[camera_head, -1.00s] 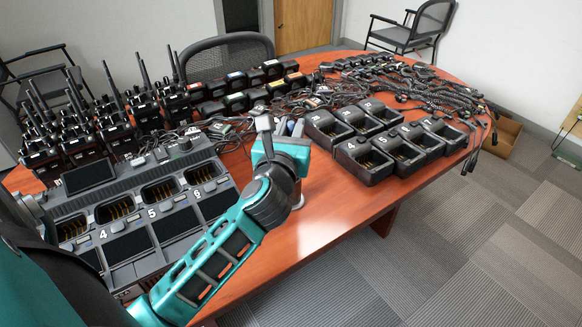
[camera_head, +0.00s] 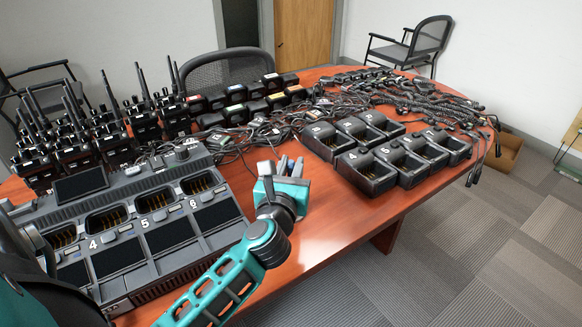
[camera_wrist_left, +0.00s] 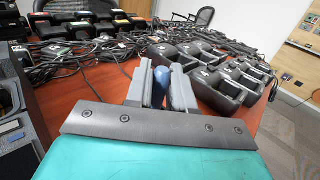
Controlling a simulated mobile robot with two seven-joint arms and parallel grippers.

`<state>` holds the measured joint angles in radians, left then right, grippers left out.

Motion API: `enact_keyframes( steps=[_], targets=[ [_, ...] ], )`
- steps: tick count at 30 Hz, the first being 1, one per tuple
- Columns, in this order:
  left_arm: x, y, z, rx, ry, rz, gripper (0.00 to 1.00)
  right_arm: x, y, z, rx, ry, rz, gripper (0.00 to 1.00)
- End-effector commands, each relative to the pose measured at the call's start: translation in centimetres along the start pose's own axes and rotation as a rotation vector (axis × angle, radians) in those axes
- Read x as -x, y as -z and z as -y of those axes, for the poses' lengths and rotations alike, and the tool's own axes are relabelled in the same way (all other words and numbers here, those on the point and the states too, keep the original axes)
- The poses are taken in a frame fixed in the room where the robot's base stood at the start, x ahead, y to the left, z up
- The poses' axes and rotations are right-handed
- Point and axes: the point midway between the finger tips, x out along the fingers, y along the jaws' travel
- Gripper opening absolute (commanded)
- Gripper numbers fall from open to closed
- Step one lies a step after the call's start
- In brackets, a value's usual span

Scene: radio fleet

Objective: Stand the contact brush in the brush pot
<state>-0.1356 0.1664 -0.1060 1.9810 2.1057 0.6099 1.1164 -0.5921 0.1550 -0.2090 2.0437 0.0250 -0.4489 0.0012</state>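My left gripper (camera_head: 290,166) is above the front part of the table, between the large multi-bay charger and the single charger cups. In the left wrist view its two grey fingers (camera_wrist_left: 163,88) stand close on both sides of a rounded blue handle (camera_wrist_left: 160,76), which fills the gap and looks gripped. I take this handle for the contact brush; its bristle end is hidden. I cannot make out the brush pot in either view. My right gripper is not in view.
The multi-bay charger (camera_head: 150,228) stands left of the gripper. Several charger cups (camera_head: 366,172) stand to its right. The table front (camera_head: 325,222) right of the gripper is bare.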

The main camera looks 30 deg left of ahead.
Motion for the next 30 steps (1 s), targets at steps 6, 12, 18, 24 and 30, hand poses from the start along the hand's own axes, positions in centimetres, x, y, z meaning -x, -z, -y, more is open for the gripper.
enact_keyframes(
  steps=[6,12,18,24,30],
  targets=[
    [0.0,0.1,0.0,0.000,0.000,-0.001,0.42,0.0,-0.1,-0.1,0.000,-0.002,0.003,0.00],
    [0.0,0.0,0.0,0.000,0.000,-0.001,0.48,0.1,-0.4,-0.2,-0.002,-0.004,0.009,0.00],
    [0.2,-0.4,0.0,0.001,0.001,-0.002,0.48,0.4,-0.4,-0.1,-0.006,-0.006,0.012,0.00],
    [3.3,-0.1,0.0,0.002,0.001,-0.006,0.48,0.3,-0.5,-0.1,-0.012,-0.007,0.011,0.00],
    [7.5,-0.1,0.0,0.003,0.000,-0.006,0.48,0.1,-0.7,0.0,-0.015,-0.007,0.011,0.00]
  ],
)
